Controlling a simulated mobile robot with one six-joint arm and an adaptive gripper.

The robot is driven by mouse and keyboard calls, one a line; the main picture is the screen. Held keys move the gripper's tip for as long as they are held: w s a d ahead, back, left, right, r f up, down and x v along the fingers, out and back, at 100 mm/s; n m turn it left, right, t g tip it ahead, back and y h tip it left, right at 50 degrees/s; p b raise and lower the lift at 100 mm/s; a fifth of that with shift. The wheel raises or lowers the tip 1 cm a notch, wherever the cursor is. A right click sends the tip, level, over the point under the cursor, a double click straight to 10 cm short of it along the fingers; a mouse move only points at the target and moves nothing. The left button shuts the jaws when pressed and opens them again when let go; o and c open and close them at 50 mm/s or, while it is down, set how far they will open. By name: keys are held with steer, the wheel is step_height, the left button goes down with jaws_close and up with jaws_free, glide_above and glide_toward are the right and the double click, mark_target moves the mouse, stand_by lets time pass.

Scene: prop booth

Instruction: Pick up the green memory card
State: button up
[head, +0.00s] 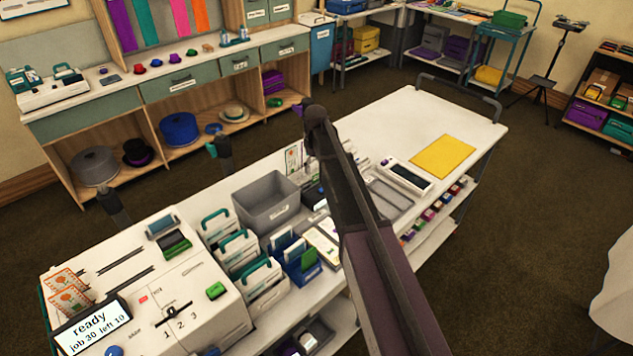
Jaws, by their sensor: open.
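My dark arm reaches up across the middle of the head view and hides part of the table.
The white machine (185,335) has a "ready" display (92,327). A grey bin (268,203), several white boxes with teal handles and a blue caddy (303,265) stand beside it. A yellow sheet (442,157) lies on the table's right part, with bare white surface around it.

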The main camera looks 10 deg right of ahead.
mark_target(316, 175)
steer(key=shift+f+b, duration=2.1)
steer(key=shift+f, duration=0.2)
steer(key=c, duration=0.8)
steer(key=shift+c, duration=0.3)
steer(key=shift+r+p, duration=0.25)
steer(key=shift+p, duration=0.05)
step_height(316, 175, up, 4)
steer(key=p, duration=0.3)
steer(key=shift+f+p, duration=0.15)
steer(key=shift+p, duration=0.15)
steer(key=s+d, duration=0.1)
steer(key=s, duration=1.5)
steer(key=shift+d+r+p, duration=0.25)
steer(key=shift+r+p, duration=0.2)
steer(key=shift+s, duration=0.2)
